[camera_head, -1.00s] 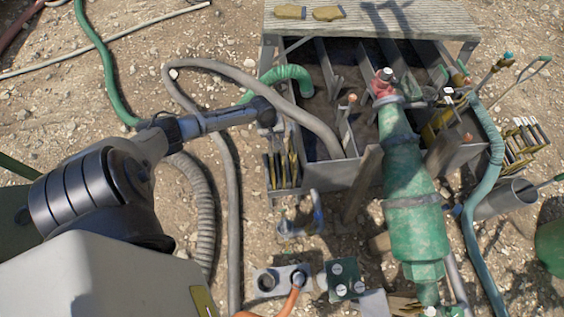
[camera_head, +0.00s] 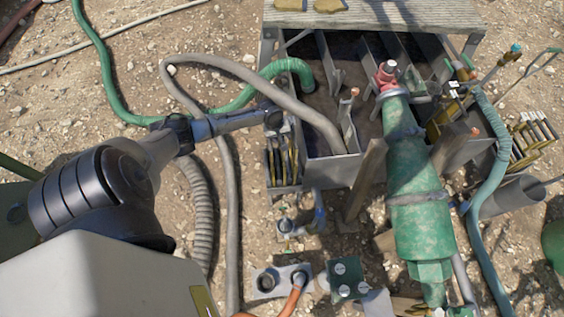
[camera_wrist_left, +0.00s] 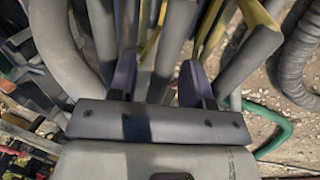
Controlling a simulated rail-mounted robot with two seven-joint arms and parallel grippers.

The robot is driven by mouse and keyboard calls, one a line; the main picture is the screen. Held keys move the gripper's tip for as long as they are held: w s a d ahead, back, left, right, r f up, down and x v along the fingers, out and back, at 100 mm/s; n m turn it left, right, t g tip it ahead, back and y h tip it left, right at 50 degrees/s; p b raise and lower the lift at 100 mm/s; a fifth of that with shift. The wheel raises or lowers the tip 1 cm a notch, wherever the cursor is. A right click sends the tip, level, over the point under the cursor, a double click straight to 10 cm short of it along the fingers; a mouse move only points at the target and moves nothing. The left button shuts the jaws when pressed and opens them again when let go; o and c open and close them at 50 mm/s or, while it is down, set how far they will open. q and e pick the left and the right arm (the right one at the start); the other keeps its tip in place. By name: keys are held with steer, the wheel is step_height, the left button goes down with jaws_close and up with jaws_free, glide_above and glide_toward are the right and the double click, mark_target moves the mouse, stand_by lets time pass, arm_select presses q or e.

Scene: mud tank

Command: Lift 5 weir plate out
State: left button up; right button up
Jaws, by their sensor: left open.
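The grey metal mud tank (camera_head: 335,172) stands in the upper middle of the head view, with upright divider plates inside it. Several narrow upright plates with yellowish edges (camera_head: 284,165) stand in a slotted holder at the tank's left side. I cannot read a number on any plate. My left gripper (camera_head: 275,122) is just above the holder's upper end, pointing down. In the left wrist view its two dark fingers (camera_wrist_left: 157,82) are apart, with grey and yellow bars beyond them. I cannot tell whether a plate lies between them. My right gripper is not in view.
A grey hose (camera_head: 300,105) arches into the tank close to the left gripper. A green pump (camera_head: 418,215) leans over the tank's front right. A ribbed walkway (camera_head: 390,14) crosses the back. Stony ground left of the hoses is mostly free.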

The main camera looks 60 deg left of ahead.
arm_select(q)
steer(key=shift+c, duration=0.3)
jaws_close()
steer(key=shift+r, duration=0.1)
step_height(320, 180, up, 18)
steer(key=p, duration=0.8)
stand_by(0.5)
